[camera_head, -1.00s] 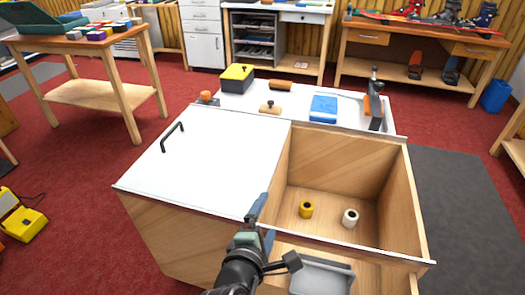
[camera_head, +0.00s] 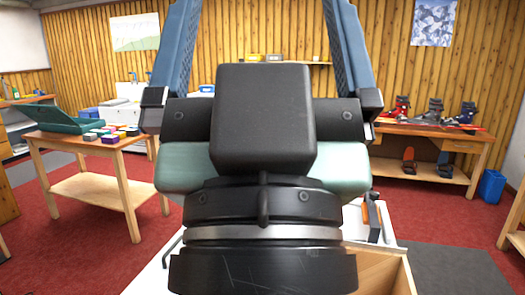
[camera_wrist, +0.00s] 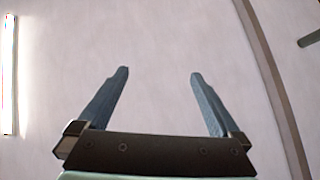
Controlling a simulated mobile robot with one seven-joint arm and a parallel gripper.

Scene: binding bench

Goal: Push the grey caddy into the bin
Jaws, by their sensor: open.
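My gripper (camera_head: 262,20) is raised close in front of the head camera and fills the middle of that view. Its two blue fingers are spread wide with nothing between them. The wrist view shows the fingers (camera_wrist: 158,76) open and empty against a plain pale surface. The grey caddy is not visible now; my arm covers the area where it stood. Of the bench's open wooden compartment, only a wooden side wall (camera_head: 388,274) shows at the lower right. A small blue bin (camera_head: 491,187) stands on the floor at the far right.
Part of the white bench top (camera_head: 150,282) shows at lower left, and an orange-and-grey tool (camera_head: 372,217) stands on its back right. A wooden table (camera_head: 90,150) with small boxes is at left. A workbench (camera_head: 450,141) with ski boots is at right. Red floor lies between.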

